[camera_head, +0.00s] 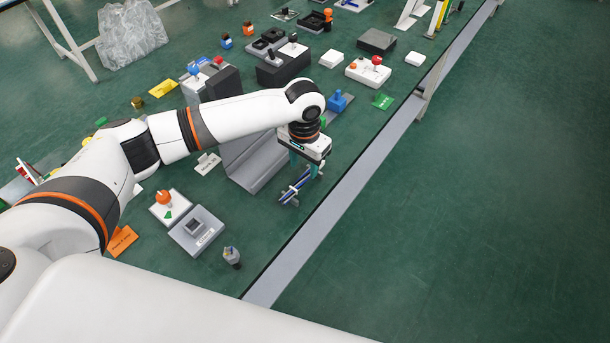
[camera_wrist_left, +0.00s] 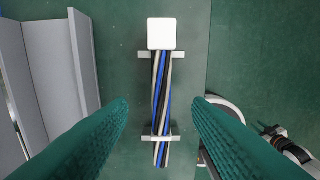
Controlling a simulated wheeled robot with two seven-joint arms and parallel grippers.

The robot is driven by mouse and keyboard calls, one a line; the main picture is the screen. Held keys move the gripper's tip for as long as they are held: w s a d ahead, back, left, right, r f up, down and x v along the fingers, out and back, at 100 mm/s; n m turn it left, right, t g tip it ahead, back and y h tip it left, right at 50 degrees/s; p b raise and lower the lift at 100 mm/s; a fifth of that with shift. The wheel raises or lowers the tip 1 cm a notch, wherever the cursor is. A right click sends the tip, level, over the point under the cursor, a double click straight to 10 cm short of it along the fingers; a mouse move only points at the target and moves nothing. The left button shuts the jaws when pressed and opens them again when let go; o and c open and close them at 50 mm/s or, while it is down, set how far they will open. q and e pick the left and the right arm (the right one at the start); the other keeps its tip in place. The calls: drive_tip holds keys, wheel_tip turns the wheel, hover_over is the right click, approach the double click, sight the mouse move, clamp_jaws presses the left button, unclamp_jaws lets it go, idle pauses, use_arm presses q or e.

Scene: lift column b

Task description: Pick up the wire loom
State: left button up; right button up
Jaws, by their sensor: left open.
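The wire loom (camera_wrist_left: 161,95) is a straight bundle of blue, black and pale wires with a white block at one end and two pale cross-pieces. In the head view the loom (camera_head: 291,191) lies near the table's right edge, partly hidden by my left gripper (camera_head: 304,169). In the left wrist view the green fingers of my left gripper (camera_wrist_left: 160,106) are open. One finger shows on each side of the loom, with clear gaps. The fingers are not touching it, and their exact height above it cannot be told.
A grey angled metal piece (camera_head: 243,173) stands left of the loom; it also shows in the left wrist view (camera_wrist_left: 45,70). The table edge (camera_head: 315,232) runs close on the right. A grey box (camera_head: 197,231) and a small dark-based part (camera_head: 232,258) sit nearer me.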

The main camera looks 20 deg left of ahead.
sight(305, 175)
use_arm(q)
drive_tip(key=shift+w+d+f, duration=0.1)
drive_tip(key=shift+f, duration=1.75)
clamp_jaws()
